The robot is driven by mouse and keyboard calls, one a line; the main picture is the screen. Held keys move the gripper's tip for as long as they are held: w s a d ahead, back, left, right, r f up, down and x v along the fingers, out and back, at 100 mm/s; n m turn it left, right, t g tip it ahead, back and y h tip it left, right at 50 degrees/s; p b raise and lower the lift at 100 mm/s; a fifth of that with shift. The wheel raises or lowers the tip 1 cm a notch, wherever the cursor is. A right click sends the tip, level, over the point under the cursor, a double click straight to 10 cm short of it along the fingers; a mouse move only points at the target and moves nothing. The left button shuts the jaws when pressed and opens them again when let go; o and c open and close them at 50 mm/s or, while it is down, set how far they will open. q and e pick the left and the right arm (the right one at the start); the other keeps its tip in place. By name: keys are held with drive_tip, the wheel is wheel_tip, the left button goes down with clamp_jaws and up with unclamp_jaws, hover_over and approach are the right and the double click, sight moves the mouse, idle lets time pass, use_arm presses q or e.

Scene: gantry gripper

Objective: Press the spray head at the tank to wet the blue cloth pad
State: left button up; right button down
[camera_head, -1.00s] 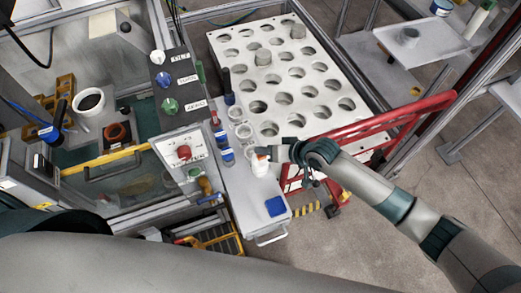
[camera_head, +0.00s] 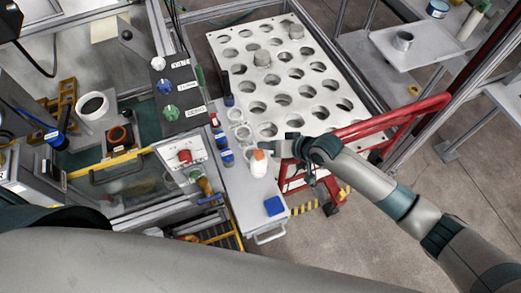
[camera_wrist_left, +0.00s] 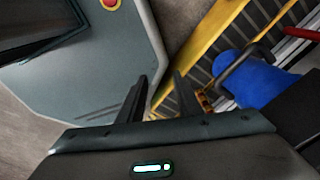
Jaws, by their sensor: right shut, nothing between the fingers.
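A white spray bottle (camera_head: 258,169) with an orange spray head (camera_head: 260,155) stands upright on the narrow grey side shelf. The blue cloth pad (camera_head: 273,206) lies flat on the same shelf, nearer the front edge. My right gripper (camera_head: 266,147) is shut and empty, just above and to the right of the orange head. I cannot tell whether it touches the head. My left gripper (camera_wrist_left: 160,84) shows only in the left wrist view, with a gap between its dark fingers and nothing held. I cannot pick out a separate tank.
A white perforated rack table (camera_head: 315,122) stands behind the shelf. Cups (camera_head: 243,134) and several blue-labelled containers (camera_head: 227,158) line the shelf's left side. A control box with a red button (camera_head: 185,156) is left of them. A red rail (camera_head: 395,118) passes behind my right arm.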

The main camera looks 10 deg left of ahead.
drive_tip(key=r+p, duration=0.3)
drive_tip(key=shift+s+a+r, duration=0.1)
drive_tip(key=shift+s+r, duration=0.15)
drive_tip(key=shift+r, duration=0.05)
